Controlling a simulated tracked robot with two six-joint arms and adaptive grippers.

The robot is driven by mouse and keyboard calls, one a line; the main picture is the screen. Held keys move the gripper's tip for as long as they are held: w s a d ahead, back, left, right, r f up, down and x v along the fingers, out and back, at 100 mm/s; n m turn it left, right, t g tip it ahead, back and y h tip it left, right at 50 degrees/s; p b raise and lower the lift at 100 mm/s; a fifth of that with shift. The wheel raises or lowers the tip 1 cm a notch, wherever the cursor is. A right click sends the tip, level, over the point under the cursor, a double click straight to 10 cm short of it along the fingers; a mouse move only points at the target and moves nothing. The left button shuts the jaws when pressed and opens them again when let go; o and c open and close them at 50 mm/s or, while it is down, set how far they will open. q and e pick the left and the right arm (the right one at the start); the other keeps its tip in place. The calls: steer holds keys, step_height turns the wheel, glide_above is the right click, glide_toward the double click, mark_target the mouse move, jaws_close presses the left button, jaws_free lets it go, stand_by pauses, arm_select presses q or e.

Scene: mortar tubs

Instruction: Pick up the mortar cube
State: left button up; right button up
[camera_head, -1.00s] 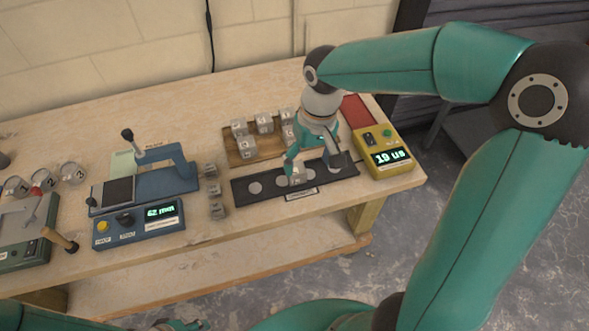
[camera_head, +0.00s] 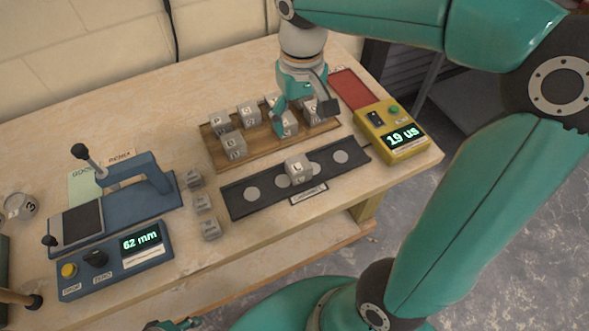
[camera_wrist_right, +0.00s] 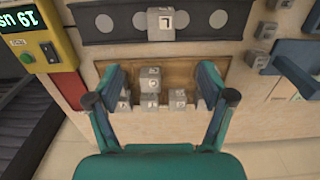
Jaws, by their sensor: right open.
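Several grey mortar cubes, one of them a front-left cube (camera_head: 234,147), stand in a wooden tray (camera_head: 262,150). Another grey cube, marked L (camera_head: 298,168), stands alone on a black strip with round pale spots (camera_head: 240,196). My right gripper (camera_head: 304,110) is open over the right part of the tray, among the cubes there, and partly hides them. In the right wrist view its open fingers (camera_wrist_right: 162,82) stand either side of several tray cubes, one raised-looking cube (camera_wrist_right: 150,80) among them. A bit of teal, perhaps my left gripper (camera_head: 178,325), shows at the bottom edge.
A yellow box reading 19 us (camera_head: 395,140) and a red pad (camera_head: 354,90) lie right of the tray. Several small blocks (camera_head: 204,203) stand left of the strip. A blue device reading 62 mm (camera_head: 115,262) is further left. The table's front edge is close.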

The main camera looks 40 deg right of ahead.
mark_target(298, 163)
step_height(298, 163, down, 12)
steer(key=shift+w, duration=0.1)
steer(key=shift+a+f, duration=0.1)
steer(key=shift+f, duration=2.6)
jaws_close()
steer(key=shift+r, duration=0.2)
